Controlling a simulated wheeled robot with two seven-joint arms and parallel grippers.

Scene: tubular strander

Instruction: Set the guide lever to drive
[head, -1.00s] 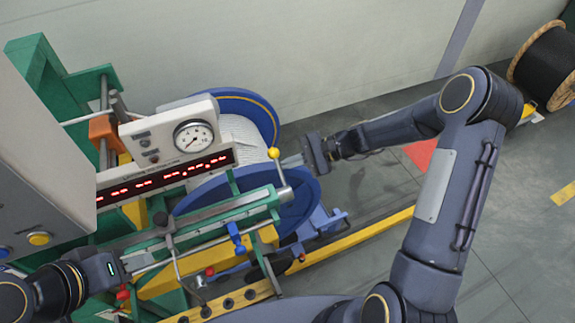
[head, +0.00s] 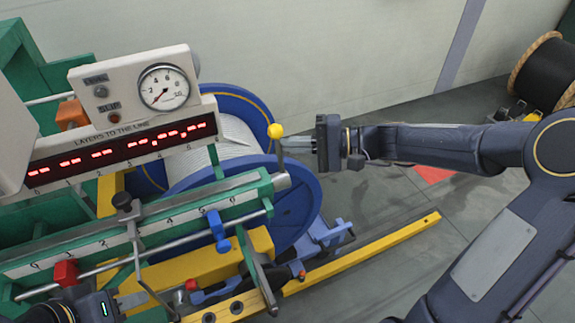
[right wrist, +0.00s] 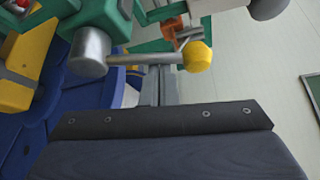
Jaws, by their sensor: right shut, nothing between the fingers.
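The guide lever, a metal stem with a yellow ball knob (head: 275,131), stands nearly upright from a silver hub (head: 281,181) at the right end of the green rail. My right gripper (head: 298,143) is shut and empty, its fingertips just right of the stem below the knob. In the right wrist view the knob (right wrist: 198,56) and stem lie across just beyond the shut fingers (right wrist: 158,86); I cannot tell whether they touch. My left gripper (head: 130,301) is low at the left, by the rail's lower rod; its jaw state is unclear.
A blue reel (head: 302,205) stands behind the rail. A gauge panel (head: 163,86) and red-lit display (head: 120,152) are at the left. A blue clamp (head: 217,230) and red block (head: 66,273) sit on the lower rod.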

